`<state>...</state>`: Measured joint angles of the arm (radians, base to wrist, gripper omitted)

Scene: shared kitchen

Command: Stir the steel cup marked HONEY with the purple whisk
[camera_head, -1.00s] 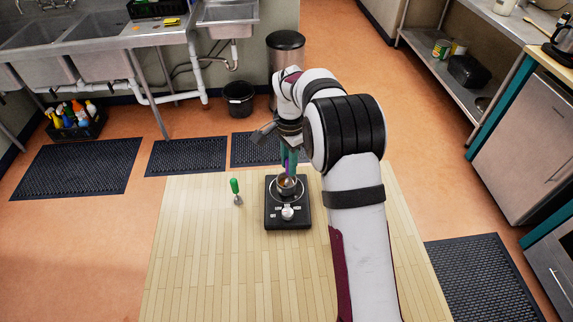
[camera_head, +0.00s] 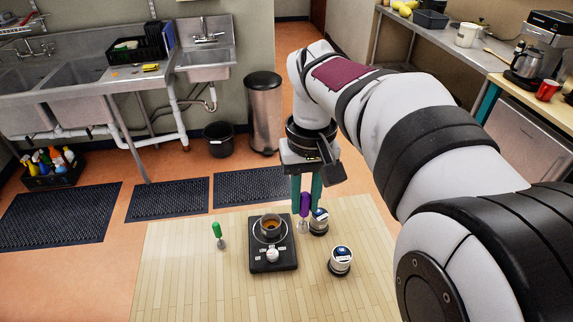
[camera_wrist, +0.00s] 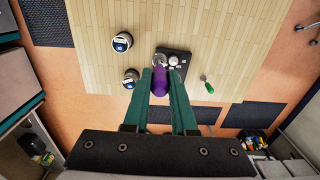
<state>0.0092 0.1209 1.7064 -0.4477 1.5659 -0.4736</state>
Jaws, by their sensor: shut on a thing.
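My gripper (camera_head: 306,200) is shut on the purple whisk (camera_head: 304,206), which hangs roughly upright, wires down. In the wrist view its purple handle (camera_wrist: 160,82) sits between the fingertips. The whisk is right of the black hot plate (camera_head: 272,258) and appears just left of a labelled cup (camera_head: 319,222); its height over the board is hard to tell. A steel cup (camera_head: 271,230) with brown contents stands on the hot plate. Another labelled cup (camera_head: 340,261) stands nearer, to the right. The labels are too small to read, so I cannot tell which says HONEY.
The board's front left is clear. Dark floor mats (camera_head: 168,199), a bin (camera_head: 264,112) and sinks lie beyond.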

